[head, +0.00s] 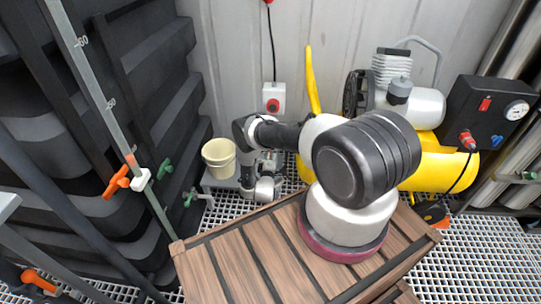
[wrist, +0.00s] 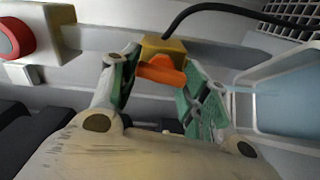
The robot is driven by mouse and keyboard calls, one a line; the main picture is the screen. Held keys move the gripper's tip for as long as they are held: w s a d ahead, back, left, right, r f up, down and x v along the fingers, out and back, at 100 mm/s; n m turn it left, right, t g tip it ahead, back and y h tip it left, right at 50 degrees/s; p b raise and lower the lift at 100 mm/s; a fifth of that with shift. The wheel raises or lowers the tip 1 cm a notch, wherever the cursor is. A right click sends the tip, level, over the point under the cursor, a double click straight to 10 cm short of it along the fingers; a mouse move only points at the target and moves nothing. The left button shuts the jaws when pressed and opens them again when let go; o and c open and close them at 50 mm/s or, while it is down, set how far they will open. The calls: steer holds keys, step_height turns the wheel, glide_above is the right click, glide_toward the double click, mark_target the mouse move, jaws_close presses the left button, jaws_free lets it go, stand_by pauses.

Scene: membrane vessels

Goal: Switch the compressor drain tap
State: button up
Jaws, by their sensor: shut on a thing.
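The drain tap shows in the wrist view as a brass-coloured body (wrist: 164,48) with an orange lever (wrist: 161,71). My gripper (wrist: 160,82) has its green-padded fingers on either side of the lever and is shut on it. In the head view my arm bends down toward the floor near the wall, and I cannot make out the tap or the fingertips there. The compressor, with its yellow tank (head: 440,168) and grey-white motor housing (head: 420,105), stands at the right, partly hidden by my arm.
A cream bucket (head: 219,160) stands left of my wrist. A red button box (head: 273,98) is on the wall; its red button (wrist: 14,38) shows in the wrist view. A black hose (wrist: 220,9) passes near the tap. Dark vessels with orange and green valves line the left.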

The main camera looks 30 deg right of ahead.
steer(key=o, duration=1)
steer(key=v, duration=1.2)
